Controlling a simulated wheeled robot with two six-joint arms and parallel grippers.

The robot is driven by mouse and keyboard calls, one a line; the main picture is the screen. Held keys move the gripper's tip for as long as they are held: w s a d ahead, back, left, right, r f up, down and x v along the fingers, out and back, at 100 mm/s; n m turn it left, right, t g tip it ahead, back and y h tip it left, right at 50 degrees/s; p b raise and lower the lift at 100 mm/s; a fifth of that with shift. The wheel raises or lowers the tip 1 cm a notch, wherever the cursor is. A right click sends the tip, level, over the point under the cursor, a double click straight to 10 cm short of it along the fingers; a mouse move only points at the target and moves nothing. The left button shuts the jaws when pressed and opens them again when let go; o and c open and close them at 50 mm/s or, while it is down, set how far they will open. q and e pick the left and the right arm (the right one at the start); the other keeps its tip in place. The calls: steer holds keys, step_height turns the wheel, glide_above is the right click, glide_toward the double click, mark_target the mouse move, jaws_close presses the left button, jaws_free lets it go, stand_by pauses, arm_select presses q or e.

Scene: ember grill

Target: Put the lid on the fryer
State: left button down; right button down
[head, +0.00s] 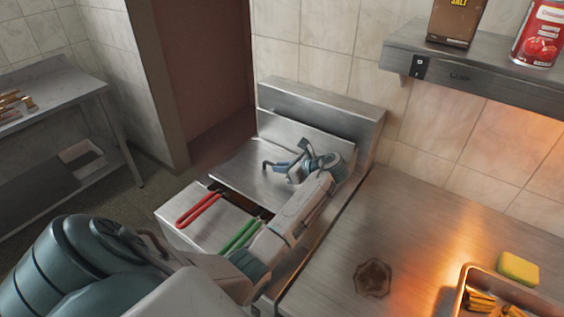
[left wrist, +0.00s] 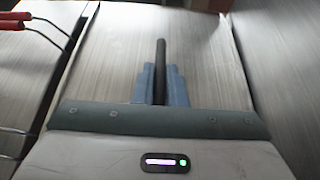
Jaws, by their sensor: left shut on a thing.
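The fryer (head: 188,237) is a steel unit in the middle of the head view, with a raised back panel. The lid (head: 240,174) is a flat steel plate over the rear part of the fryer; it also fills the middle of the left wrist view (left wrist: 205,65). A dark strip of the opening shows along its front edge. I cannot tell whether it rests flat or hangs slightly above. My left gripper (head: 283,168) is shut on the lid's dark bar handle (left wrist: 160,65), its blue fingers on both sides. My right gripper is not in view.
A red handle (head: 198,209) and a green handle (head: 239,235) lie across the fryer's front. A steel counter (head: 420,225) to the right holds a yellow sponge (head: 518,269) and a tray (head: 462,293). A shelf (head: 480,65) hangs above. A side table (head: 60,105) stands left.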

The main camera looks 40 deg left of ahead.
arm_select(q)
steer(key=shift+f, duration=0.3)
steer(key=shift+f, duration=0.3)
steer(key=c, duration=1.4)
jaws_free()
steer(key=shift+d, duration=0.1)
steer(key=b+v, duration=0.2)
steer(key=v, duration=0.8)
steer(key=shift+d+r+b, duration=0.2)
steer(key=shift+d+b, duration=0.1)
